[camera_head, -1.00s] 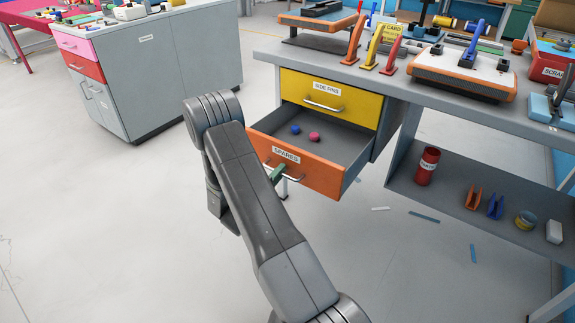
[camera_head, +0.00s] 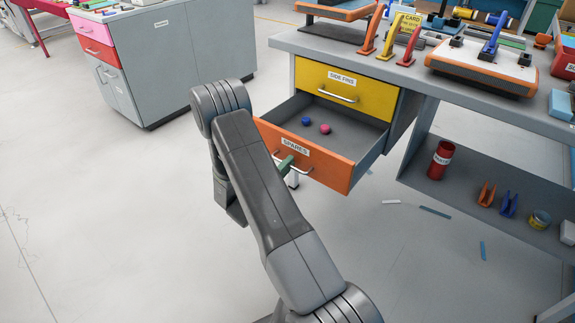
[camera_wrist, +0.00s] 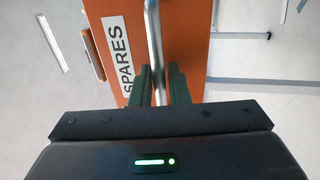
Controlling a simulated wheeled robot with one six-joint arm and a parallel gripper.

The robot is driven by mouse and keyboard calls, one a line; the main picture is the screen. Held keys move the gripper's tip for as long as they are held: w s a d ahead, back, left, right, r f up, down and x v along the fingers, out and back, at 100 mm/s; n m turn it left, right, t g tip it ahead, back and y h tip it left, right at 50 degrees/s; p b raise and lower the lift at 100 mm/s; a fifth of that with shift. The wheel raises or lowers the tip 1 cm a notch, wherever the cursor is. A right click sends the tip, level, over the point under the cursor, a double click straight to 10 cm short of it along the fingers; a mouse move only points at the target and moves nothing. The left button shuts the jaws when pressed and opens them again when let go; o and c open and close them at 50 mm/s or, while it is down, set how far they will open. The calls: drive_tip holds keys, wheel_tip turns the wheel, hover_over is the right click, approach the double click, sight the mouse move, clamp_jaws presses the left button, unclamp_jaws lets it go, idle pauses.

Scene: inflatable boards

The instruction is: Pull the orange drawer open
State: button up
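The orange drawer (camera_head: 325,166), labelled SPARES, stands well out from the grey cabinet under the workbench. Its inside shows, with a blue ball (camera_head: 306,121) and a pink ball (camera_head: 325,129) on its floor. A metal bar handle runs across its front and shows between my fingers in the wrist view (camera_wrist: 153,35). My gripper (camera_wrist: 161,76) has its two green fingers on either side of the bar, close against it, and looks shut on it. In the head view my arm hides most of my gripper, and one green finger (camera_head: 286,164) shows at the handle.
The yellow SIDE FINS drawer (camera_head: 345,87) above is shut. The workbench (camera_head: 480,85) and its low shelf (camera_head: 470,185), with a red can (camera_head: 440,160), lie to the right. Another grey cabinet (camera_head: 180,60) stands at the back left. The floor to the left is clear.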

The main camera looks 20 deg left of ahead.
drive_tip(key=p+v, duration=0.1)
drive_tip(key=v, duration=1.2)
drive_tip(key=shift+s+p, duration=0.35)
drive_tip(key=shift+w, duration=0.15)
drive_tip(key=b+x, duration=0.1)
drive_tip(key=x, duration=1.3)
drive_tip(key=shift+b, duration=0.4)
